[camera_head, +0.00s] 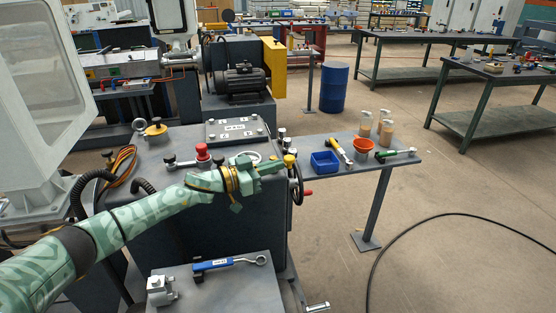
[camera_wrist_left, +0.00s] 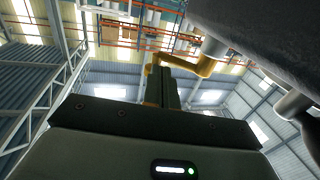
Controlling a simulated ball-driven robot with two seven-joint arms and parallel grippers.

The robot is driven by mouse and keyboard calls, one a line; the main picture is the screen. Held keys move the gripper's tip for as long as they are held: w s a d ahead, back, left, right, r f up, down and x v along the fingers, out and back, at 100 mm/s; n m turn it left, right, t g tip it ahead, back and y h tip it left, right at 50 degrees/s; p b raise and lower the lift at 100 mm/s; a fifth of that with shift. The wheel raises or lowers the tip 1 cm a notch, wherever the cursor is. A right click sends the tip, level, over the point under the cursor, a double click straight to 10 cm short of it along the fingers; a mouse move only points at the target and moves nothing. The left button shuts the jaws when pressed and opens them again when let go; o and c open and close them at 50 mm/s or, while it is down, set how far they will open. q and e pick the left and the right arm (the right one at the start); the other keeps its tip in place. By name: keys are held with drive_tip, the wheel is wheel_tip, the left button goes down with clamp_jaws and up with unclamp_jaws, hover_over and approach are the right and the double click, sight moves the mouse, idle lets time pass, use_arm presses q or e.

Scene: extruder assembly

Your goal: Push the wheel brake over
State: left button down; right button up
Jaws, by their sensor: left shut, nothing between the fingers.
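A yellow-knobbed lever (camera_head: 290,160), which looks like the wheel brake, stands at the right edge of the grey machine, just above the dark handwheel (camera_head: 297,185) with its red handle (camera_head: 308,192). My left gripper (camera_head: 279,167) is shut and empty, its tip right beside the yellow knob. I cannot tell whether they touch. In the left wrist view the shut fingers (camera_wrist_left: 165,88) point up the picture. A yellow-brown piece (camera_wrist_left: 206,65) lies close to their right, under a large dark machine part. My right gripper is not in view.
A side table (camera_head: 400,165) at the right carries a blue bin (camera_head: 324,162), an orange-red bowl (camera_head: 363,146), bottles and tools. A red knob (camera_head: 203,152) stands behind my left arm. A blue-handled wrench (camera_head: 230,264) lies on a front shelf. The floor at the right is open apart from a cable.

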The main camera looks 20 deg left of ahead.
use_arm(q)
drive_tip(key=shift+w+d+f+b, duration=0.15)
drive_tip(key=shift+w+b, duration=0.35)
drive_tip(key=shift+w, duration=0.6)
drive_tip(key=shift+w+d+r+b, duration=0.1)
drive_tip(key=shift+w+b, duration=0.4)
drive_tip(key=shift+w, duration=0.55)
drive_tip(key=shift+a, duration=0.1)
drive_tip(key=shift+s+a+p, duration=0.4)
drive_tip(key=shift+s+p, duration=0.15)
drive_tip(key=shift+p, duration=0.05)
drive_tip(key=shift+p+v, duration=0.6)
drive_tip(key=shift+v, duration=0.7)
